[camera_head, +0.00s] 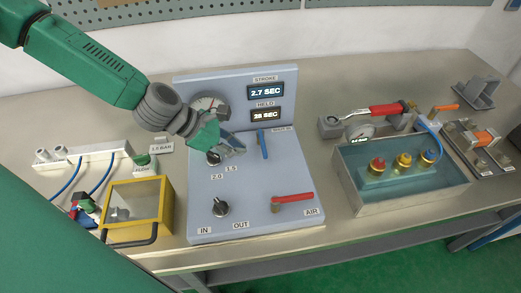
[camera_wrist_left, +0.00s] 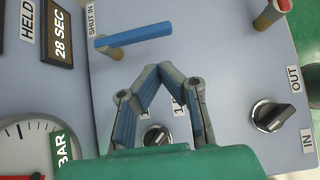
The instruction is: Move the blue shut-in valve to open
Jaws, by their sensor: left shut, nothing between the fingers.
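The blue shut-in valve (camera_head: 263,144) is a blue lever on the grey-blue panel (camera_head: 270,190), below the displays. In the head view its handle runs roughly up and down the panel. In the left wrist view the blue handle (camera_wrist_left: 133,34) lies beyond the fingertips, beside the SHUT IN label (camera_wrist_left: 91,18). My left gripper (camera_head: 240,149) is shut and empty, just left of the lever and above the upper black knob (camera_head: 213,158). In the wrist view the left gripper (camera_wrist_left: 160,69) shows its tips together, apart from the handle. My right gripper is not in view.
A red AIR lever (camera_head: 293,197) and a lower black knob (camera_head: 220,207) sit on the panel. A gauge (camera_wrist_left: 27,148) and displays stand behind.

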